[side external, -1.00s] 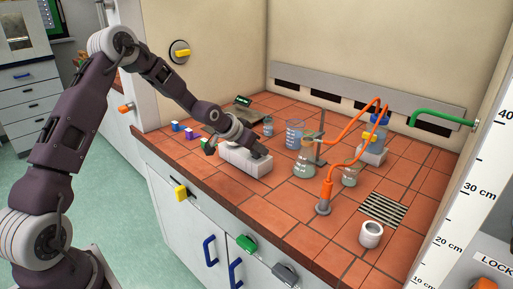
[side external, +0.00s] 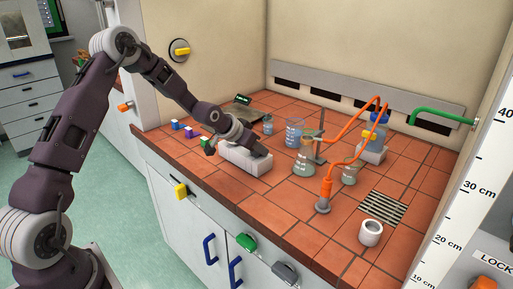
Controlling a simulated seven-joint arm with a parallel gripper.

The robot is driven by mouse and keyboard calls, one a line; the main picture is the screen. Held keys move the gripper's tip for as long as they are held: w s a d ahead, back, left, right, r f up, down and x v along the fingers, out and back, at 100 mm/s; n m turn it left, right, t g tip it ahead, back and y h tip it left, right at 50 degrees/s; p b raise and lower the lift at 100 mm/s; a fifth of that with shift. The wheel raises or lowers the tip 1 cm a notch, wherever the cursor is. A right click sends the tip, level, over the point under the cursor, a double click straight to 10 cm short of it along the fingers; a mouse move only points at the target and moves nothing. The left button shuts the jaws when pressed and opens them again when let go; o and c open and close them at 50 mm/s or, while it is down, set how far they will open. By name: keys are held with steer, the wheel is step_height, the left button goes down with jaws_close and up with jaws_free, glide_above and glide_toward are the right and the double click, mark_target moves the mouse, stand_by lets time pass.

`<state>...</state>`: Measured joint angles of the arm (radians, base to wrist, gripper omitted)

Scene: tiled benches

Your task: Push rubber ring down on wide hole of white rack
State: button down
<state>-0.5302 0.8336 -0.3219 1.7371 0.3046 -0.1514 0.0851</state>
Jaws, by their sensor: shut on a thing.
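The white rack (side external: 245,164) is a low pale block near the front edge of the tiled bench, left of the glassware. My gripper (side external: 262,153) is down at the rack's upper right side, touching it or very close. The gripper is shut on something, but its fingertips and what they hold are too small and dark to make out. I cannot make out the rubber ring or the wide hole; the gripper and wrist cover part of the rack's top.
A flask (side external: 304,162) and a beaker (side external: 294,132) stand right of the rack, near a stand with an orange hose (side external: 357,160). Small coloured cubes (side external: 191,132) lie to the left. A white cup (side external: 371,233) sits front right. Bare tiles lie in front of the flask.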

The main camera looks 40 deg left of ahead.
steer(key=c, duration=0.9)
jaws_free()
steer(key=shift+f, duration=0.1)
steer(key=shift+s+d, duration=0.1)
steer(key=v, duration=0.7)
steer(key=s+d+r+g, duration=0.1)
steer(key=s+d+r, duration=0.35)
steer(key=s, duration=0.45)
steer(key=s+d+r+g+y, duration=0.1)
steer(key=s+d+r, duration=0.3)
steer(key=s, duration=0.5)
steer(key=s+d+r+g, duration=0.1)
steer(key=s+d+r, duration=0.1)
steer(key=s+r, duration=0.45)
steer(key=shift+h, duration=0.5)
steer(key=s+d, duration=0.1)
steer(key=s, duration=0.3)
steer(key=s+d+f, duration=0.1)
steer(key=s, duration=0.3)
steer(key=s+f, duration=0.1)
steer(key=s, duration=0.3)
steer(key=shift+s+d, duration=0.4)
